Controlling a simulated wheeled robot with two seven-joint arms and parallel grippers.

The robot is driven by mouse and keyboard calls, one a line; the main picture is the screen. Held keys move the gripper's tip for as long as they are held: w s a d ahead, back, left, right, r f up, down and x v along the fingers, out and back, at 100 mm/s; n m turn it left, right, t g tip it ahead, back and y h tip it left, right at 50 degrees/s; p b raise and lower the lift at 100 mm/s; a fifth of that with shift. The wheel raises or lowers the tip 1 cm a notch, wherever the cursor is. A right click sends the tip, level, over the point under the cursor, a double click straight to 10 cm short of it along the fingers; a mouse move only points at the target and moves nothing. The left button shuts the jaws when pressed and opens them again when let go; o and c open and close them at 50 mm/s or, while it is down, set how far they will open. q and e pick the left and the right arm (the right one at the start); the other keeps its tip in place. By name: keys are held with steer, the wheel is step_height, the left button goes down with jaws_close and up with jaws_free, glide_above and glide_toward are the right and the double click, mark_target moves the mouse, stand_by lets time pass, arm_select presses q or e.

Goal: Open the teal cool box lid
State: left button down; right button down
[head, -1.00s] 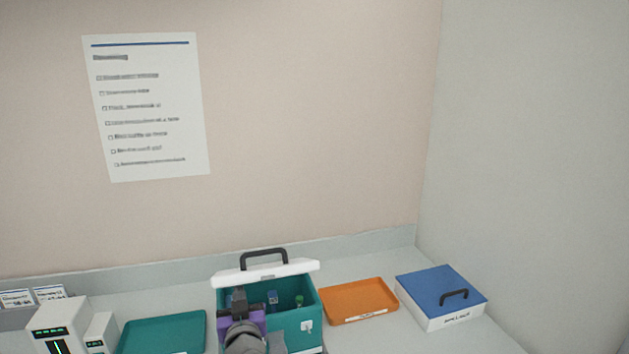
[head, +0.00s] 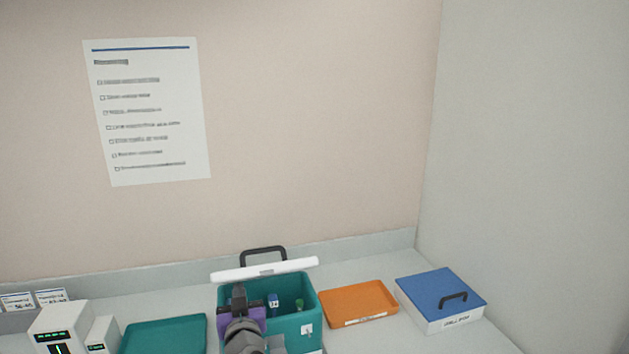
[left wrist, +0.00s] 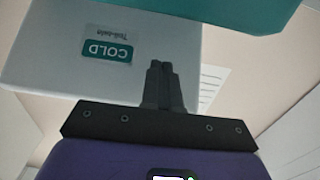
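The teal cool box (head: 290,327) stands on the counter with its white lid (head: 290,267) raised at the back. The lid has a black handle (head: 263,254). Its white face with a COLD label (left wrist: 107,51) shows in the left wrist view. My left gripper (head: 239,290) is over the left part of the box opening, below the lid edge. Its fingers are together and hold nothing that I can see; in the left wrist view they (left wrist: 158,68) overlap the white face, but contact is unclear. My right gripper is out of view.
Inside the box are a blue-capped item (head: 273,299) and a green one (head: 299,303). A teal tray (head: 165,335) lies left, an orange tray (head: 358,300) right. A blue-lidded white box (head: 440,290) stands farther right. White devices (head: 62,325) stand at far left.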

mark_target(237, 279)
arm_select(q)
steer(key=shift+r, duration=0.1)
steer(key=shift+w+a+r+p, duration=0.25)
steer(key=shift+w+r+p, duration=0.7)
steer(key=shift+p, duration=0.2)
steer(key=shift+w+r, duration=0.15)
steer(key=shift+w+a+r+p, duration=0.2)
steer(key=shift+w+r+p, duration=0.2)
steer(key=shift+w+p, duration=0.15)
steer(key=shift+w+a+r+p, duration=0.15)
steer(key=shift+w+r+p, duration=0.25)
steer(key=shift+w+p, duration=0.1)
steer(key=shift+w+a+r, duration=0.1)
steer(key=shift+w+r, duration=0.05)
steer(key=shift+w, duration=0.25)
